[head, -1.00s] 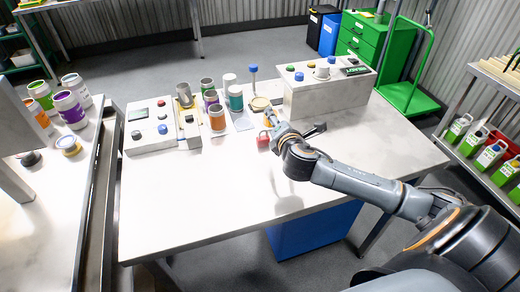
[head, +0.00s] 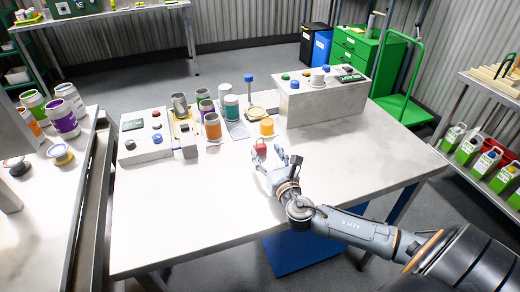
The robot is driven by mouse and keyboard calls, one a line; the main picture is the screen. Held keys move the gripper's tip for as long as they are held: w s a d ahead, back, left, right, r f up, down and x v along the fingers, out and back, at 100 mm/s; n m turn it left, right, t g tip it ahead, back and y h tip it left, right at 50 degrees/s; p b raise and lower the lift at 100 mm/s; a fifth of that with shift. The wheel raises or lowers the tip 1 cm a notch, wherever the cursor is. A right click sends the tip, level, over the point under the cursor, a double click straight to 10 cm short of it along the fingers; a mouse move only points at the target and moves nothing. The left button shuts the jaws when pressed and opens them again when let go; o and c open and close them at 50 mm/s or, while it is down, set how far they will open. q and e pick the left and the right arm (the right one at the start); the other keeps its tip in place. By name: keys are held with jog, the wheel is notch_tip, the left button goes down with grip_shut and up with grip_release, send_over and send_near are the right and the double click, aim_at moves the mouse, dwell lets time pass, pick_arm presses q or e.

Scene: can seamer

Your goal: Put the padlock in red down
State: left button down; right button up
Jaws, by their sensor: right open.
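My left gripper is out of view.
Behind the padlock stand the orange-yellow can (head: 267,128), several paint cans and a blue-topped post (head: 248,88). A grey button box (head: 322,98) is at the back right and a control panel (head: 146,137) at the left. The front of the white table (head: 190,210) is clear.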

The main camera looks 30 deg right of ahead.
aim_at(260, 142)
jog(key=x, duration=0.6)
jog(key=shift+w+f, duration=0.1)
jog(key=shift+w, duration=0.05)
grip_shut()
